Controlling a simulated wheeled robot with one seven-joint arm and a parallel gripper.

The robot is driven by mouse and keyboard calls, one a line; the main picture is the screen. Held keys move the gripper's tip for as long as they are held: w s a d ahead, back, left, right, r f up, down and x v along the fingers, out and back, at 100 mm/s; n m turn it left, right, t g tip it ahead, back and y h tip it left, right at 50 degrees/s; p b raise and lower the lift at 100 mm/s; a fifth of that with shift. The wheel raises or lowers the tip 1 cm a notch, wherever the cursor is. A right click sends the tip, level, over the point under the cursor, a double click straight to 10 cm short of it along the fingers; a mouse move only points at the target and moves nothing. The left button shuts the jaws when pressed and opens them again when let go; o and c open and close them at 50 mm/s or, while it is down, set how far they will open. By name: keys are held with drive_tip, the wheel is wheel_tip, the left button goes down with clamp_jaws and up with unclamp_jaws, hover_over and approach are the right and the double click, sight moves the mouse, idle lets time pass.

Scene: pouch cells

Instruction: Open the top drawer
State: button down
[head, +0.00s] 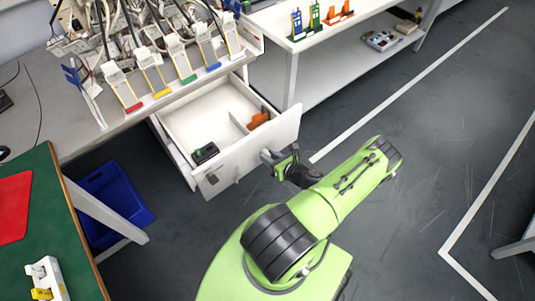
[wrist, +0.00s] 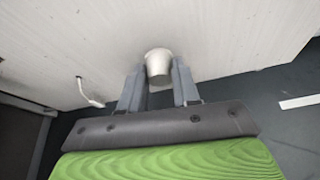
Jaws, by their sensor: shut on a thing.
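The white top drawer (head: 275,138) under the workbench is pulled out, and its inside shows. A divider (head: 238,122) splits it. A dark object (head: 205,153) lies in the near left part and an orange object (head: 258,119) lies to the right of the divider. My gripper (head: 268,156) is at the drawer's front face. In the wrist view its two grey fingers stand either side of a pale round knob (wrist: 158,62) on the drawer front (wrist: 215,30) and are shut on it.
Test fixtures with coloured bases (head: 188,77) and cables crowd the workbench top above the drawer. A blue bin (head: 115,203) sits on the floor at left, by a green-topped table (head: 60,220). A white shelf unit (head: 325,75) stands behind.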

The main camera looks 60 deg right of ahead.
drive_tip(key=shift+s, duration=0.1)
idle(0.3)
drive_tip(key=c, duration=0.8)
unclamp_jaws()
drive_tip(key=p+v, duration=0.3)
drive_tip(key=v, duration=1.2)
drive_tip(key=shift+s, duration=0.35)
drive_tip(key=shift+a+r, duration=0.1)
